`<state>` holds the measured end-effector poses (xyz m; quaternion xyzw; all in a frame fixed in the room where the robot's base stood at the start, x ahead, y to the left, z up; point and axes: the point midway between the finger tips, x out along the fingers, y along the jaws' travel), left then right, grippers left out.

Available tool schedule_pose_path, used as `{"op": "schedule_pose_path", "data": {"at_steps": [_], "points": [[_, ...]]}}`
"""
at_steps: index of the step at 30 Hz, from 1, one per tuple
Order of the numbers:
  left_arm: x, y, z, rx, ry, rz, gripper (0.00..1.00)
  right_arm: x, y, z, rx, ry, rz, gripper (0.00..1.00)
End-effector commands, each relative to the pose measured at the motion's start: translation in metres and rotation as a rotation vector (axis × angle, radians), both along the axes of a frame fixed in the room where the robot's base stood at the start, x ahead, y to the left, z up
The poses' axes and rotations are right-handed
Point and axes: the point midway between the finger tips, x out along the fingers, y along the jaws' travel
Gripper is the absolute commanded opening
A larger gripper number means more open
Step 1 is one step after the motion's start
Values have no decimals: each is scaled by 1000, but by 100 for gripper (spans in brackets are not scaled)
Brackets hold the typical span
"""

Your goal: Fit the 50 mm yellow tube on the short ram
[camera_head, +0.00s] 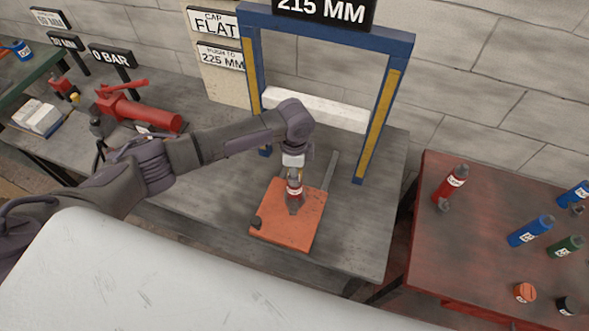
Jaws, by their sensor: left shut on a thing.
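My left gripper (294,207) points down over the orange plate (279,236) on the grey bench. It is shut on a small red cylinder with a white label (295,187), partly hidden by the fingers; I take this for the short ram. Whether its lower end touches the plate I cannot tell. I cannot make out a yellow tube anywhere in view. My right gripper is not in view.
A blue frame (322,29) with a white crossbeam (335,111) stands behind the plate. A red hand pump (145,112) is at left. The red table (470,250) at right holds a red cylinder (455,182), blue and green cylinders, and short orange and black pieces.

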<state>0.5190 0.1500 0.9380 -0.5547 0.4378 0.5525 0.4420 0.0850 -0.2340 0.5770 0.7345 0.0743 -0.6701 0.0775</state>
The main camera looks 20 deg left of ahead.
Motion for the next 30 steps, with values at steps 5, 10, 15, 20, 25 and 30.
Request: {"op": "schedule_pose_path", "data": {"at_steps": [5, 10, 15, 20, 25, 30], "points": [[0, 0, -5, -1, -1, 0, 0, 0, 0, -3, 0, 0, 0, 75], [0, 0, -9, -1, -1, 0, 0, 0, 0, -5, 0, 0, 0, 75], [0, 0, -13, -1, -1, -1, 0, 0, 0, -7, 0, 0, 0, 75], [1, 0, -13, -1, -1, -1, 57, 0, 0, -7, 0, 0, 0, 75], [0, 0, -13, -1, -1, 0, 70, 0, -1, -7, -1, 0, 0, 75], [0, 0, -14, 0, 0, 0, 70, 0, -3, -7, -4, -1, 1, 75]]}}
